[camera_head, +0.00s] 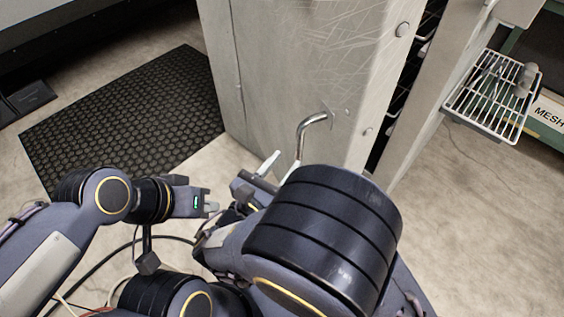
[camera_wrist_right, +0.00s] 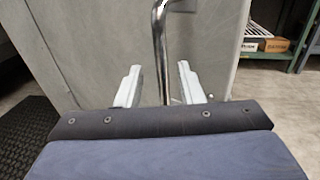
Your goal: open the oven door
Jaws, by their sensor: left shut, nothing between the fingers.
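The oven door (camera_head: 290,60) is a scratched grey metal panel at the top middle of the head view. Its bent chrome handle (camera_head: 304,132) sticks out near the door's right side. In the right wrist view the handle (camera_wrist_right: 161,45) runs down between the two pale fingers of my right gripper (camera_wrist_right: 159,78), which is open with a gap to each side. In the head view my right gripper (camera_head: 277,164) is at the handle's lower end, partly hidden by my own arm. My left gripper (camera_head: 212,208) is shut and empty, left of the right one, apart from the door.
A dark gap with rack edges (camera_head: 422,48) shows between the door's right edge and a pale metal post (camera_head: 440,90). A wire shelf (camera_head: 492,95) juts out at the right. A black floor mat (camera_head: 125,115) lies left of the door.

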